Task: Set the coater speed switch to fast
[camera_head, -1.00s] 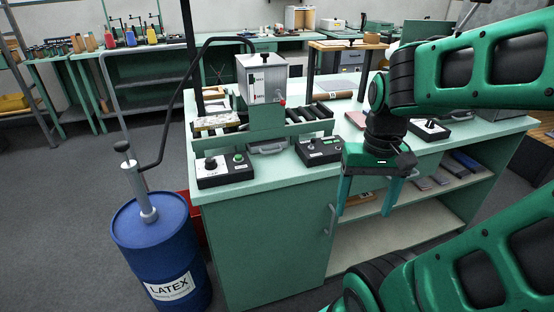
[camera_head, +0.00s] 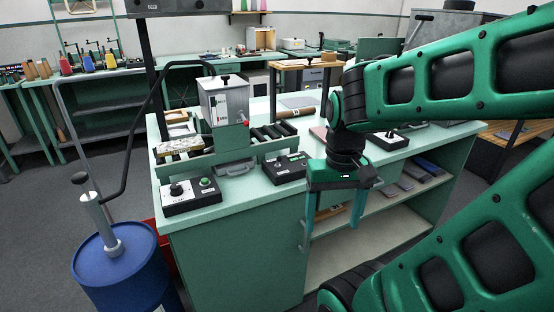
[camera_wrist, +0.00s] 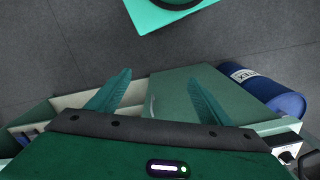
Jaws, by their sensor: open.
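The coater (camera_head: 224,105) is a grey box on a green frame with black rollers, standing on the green bench. A black control box (camera_head: 190,196) with a dark knob and a green button sits at the bench's front left corner. A second black control box (camera_head: 287,168) with small controls lies right of it. Labels are too small to read, so I cannot tell which control is the speed switch or its setting. My gripper (camera_head: 332,232) is open and empty, pointing down in front of the bench, right of both boxes. Its spread fingers also show in the wrist view (camera_wrist: 158,78).
A blue latex drum (camera_head: 118,265) with a pump and hose stands left of the bench; it also shows in the wrist view (camera_wrist: 262,88). Another black control box (camera_head: 388,141) lies farther right on the bench (camera_head: 240,205). Open shelves (camera_head: 350,250) are below my gripper.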

